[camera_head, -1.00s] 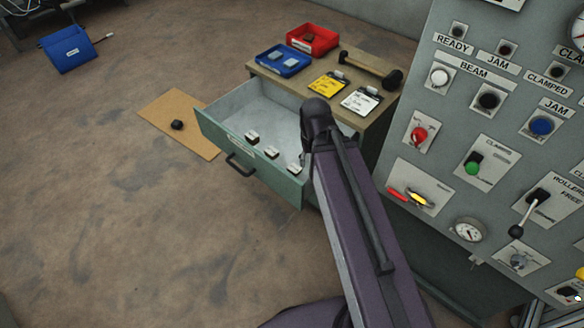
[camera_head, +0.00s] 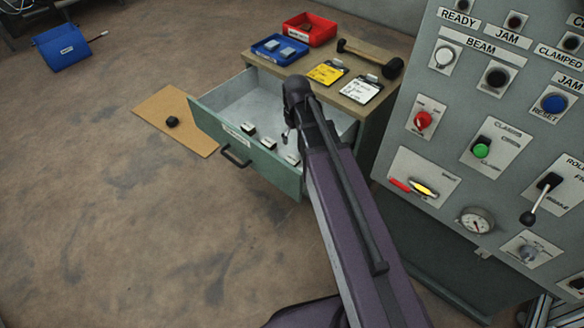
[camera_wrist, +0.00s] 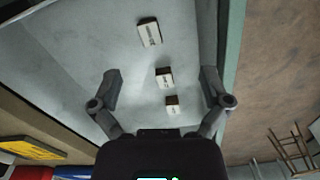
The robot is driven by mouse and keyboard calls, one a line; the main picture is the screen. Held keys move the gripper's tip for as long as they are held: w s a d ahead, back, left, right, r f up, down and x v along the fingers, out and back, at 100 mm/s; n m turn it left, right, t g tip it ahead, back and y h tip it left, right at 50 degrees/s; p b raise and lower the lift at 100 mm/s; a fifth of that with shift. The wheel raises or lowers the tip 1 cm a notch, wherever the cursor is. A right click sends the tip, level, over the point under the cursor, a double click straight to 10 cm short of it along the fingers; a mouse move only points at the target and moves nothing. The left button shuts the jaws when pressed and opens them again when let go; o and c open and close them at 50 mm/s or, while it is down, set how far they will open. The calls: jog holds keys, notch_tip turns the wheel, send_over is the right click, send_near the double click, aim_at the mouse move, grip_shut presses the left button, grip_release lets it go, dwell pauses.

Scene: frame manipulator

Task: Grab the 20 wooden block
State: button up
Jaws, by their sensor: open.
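Several small wooden blocks with pale labelled faces lie in the open drawer (camera_head: 215,97). In the head view one block (camera_head: 249,129) is at the left, another (camera_head: 269,142) in the middle and one (camera_head: 293,159) near my arm. In the wrist view the largest-looking block (camera_wrist: 149,32) is farthest up, with a smaller block (camera_wrist: 165,77) and the smallest block (camera_wrist: 173,104) below it. Their labels are too small to read, so I cannot tell which is the 20. My gripper (camera_wrist: 160,84) is open and empty above the drawer, its fingers on either side of the two lower blocks.
The drawer's front wall (camera_head: 262,160) stands close to the blocks. On the cabinet top are a blue tray (camera_head: 266,56), a red tray (camera_head: 310,40), a mallet (camera_head: 365,55) and yellow (camera_head: 326,73) and white cards (camera_head: 362,90). A control panel (camera_head: 455,120) stands at the right.

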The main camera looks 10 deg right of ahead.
jog(key=w+f+n+b, duration=0.2)
jog(key=w+f, duration=0.1)
jog(key=w, duration=0.2)
jog(key=shift+w+n, duration=0.25)
jog(key=shift+n, duration=0.05)
jog(key=shift+f, duration=0.3)
jog(key=b, duration=0.9)
send_over(291, 159)
notch_tip(291, 159, down, 8)
jog(key=shift+d+f, duration=0.1)
jog(key=shift+f, duration=0.05)
jog(key=shift+w+f+b, duration=0.1)
jog(key=shift+f+b, duration=2.3)
jog(key=shift+f, duration=0.15)
jog(key=c, duration=1.2)
